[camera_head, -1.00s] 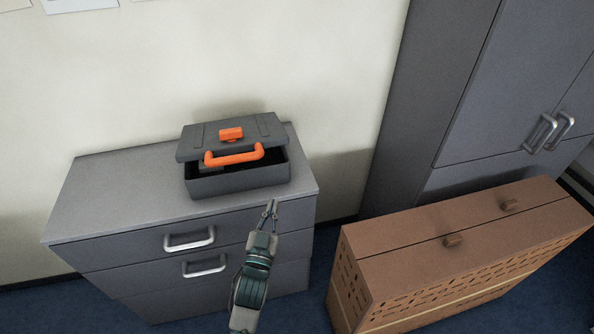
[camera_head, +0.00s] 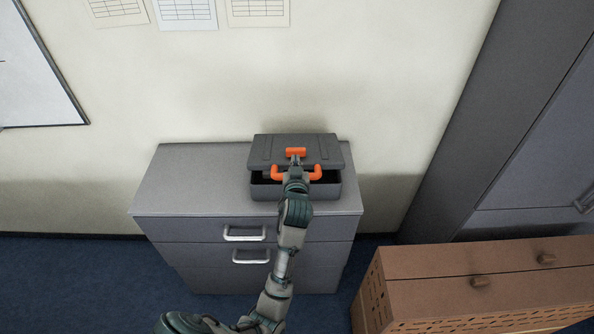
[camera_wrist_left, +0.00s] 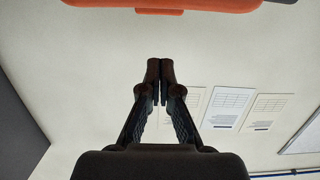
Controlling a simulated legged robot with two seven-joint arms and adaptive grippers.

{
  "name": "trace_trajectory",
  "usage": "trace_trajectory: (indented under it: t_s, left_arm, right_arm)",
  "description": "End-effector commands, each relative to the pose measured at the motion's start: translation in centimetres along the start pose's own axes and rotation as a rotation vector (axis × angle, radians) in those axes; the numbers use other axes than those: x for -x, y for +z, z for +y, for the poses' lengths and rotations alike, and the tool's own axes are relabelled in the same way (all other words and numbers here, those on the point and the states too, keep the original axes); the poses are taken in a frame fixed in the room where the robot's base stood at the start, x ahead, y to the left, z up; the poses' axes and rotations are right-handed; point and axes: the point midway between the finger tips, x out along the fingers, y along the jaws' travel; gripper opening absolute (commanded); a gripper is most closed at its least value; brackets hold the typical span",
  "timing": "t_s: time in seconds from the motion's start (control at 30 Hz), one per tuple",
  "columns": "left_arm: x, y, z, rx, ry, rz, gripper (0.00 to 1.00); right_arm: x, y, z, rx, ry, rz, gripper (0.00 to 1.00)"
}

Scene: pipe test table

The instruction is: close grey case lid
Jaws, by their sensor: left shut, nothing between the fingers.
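The grey case (camera_head: 328,191) sits at the right of the grey drawer cabinet's top. Its lid (camera_head: 325,151) is tilted, with a dark gap along the front. The lid has an orange latch (camera_head: 295,151) and the case has an orange handle (camera_head: 317,172). My left gripper (camera_head: 295,160) is shut and empty, in front of the lid by the latch and handle; its wrist hides the handle's middle. I cannot tell if it touches the lid. The left wrist view shows its closed fingertips (camera_wrist_left: 160,62) against the wall, with an orange part (camera_wrist_left: 160,5) along the top edge.
The cabinet top (camera_head: 195,180) is clear left of the case. A brown perforated box (camera_head: 425,290) stands on the floor at the right, before a tall grey cupboard (camera_head: 455,130). Paper sheets (camera_head: 187,12) hang on the wall behind.

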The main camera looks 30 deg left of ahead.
Motion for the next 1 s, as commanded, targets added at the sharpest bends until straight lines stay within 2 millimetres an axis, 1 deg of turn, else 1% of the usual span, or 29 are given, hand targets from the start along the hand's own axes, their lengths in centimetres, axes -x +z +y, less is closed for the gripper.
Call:
trace_trajectory:
  t_s: [0.03, 0.1, 0.13, 0.2, 0.3, 0.4, 0.53, 0.83, 0.93, 1.0]
  left_arm:
    - [-1.1, -0.3, 0.0, -0.002, 0.0, 0.002, 0.0]
    - [-2.4, -0.2, 0.0, -0.002, 0.0, 0.001, 0.0]
    - [-2.7, 0.1, 0.0, -0.002, 0.0, 0.0, 0.0]
    - [-1.9, 1.5, 0.0, -0.002, 0.002, -0.003, 0.0]
    - [-1.5, 2.6, 0.0, -0.001, 0.002, -0.001, 0.0]
    - [-1.2, 3.3, 0.0, 0.0, 0.002, 0.001, 0.0]
    - [-1.1, 3.7, 0.0, 0.0, 0.002, 0.002, 0.0]
    - [-1.1, 3.8, 0.0, 0.0, 0.002, 0.002, 0.0]
    - [-1.6, 4.4, -0.5, 0.0, 0.001, 0.014, 0.0]
    - [-2.1, 5.3, -1.2, -0.002, 0.001, 0.034, 0.0]
  right_arm:
    - [0.3, -0.1, 0.0, 0.0, 0.0, 0.001, 0.0]
    - [0.6, -0.1, 0.0, 0.0, 0.0, 0.001, 0.0]
    - [0.6, -0.1, 0.0, 0.0, 0.0, 0.001, 0.0]
    - [0.7, -0.1, 0.0, 0.0, 0.0, 0.001, 0.0]
    - [0.8, -0.1, 0.0, 0.0, 0.0, 0.001, 0.0]
    - [0.9, -0.2, 0.0, 0.0, 0.0, 0.001, 0.0]
    - [0.9, -0.2, 0.0, 0.0, 0.0, 0.001, 0.0]
    - [0.8, -0.2, 0.0, 0.0, 0.0, 0.002, 0.0]
    - [0.1, -0.1, -0.1, 0.0, -0.001, 0.002, 0.0]
    - [-1.0, 0.0, -0.2, -0.001, -0.003, 0.002, 0.0]
